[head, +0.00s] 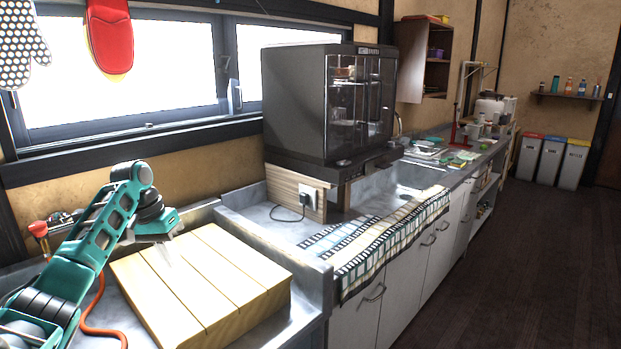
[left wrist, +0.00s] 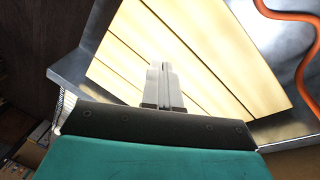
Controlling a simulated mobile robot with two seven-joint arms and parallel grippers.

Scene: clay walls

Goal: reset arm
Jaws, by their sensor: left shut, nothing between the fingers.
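My left arm comes in from the left in the head view. My left gripper (head: 165,257) hangs over the slatted wooden board (head: 215,285), its fingers pointing down. In the left wrist view the two fingers of the left gripper (left wrist: 160,72) are together with nothing between them, and the wooden board (left wrist: 205,65) lies beyond them. I cannot tell the exact gap between fingertips and board. My right gripper is in neither view.
A dark glass-fronted cabinet (head: 325,105) stands on the counter beyond the board. A sink (head: 415,175) and a checked cloth (head: 380,240) are to its right. An orange hose (head: 95,310) lies left of the board. The dark floor (head: 500,270) on the right is clear.

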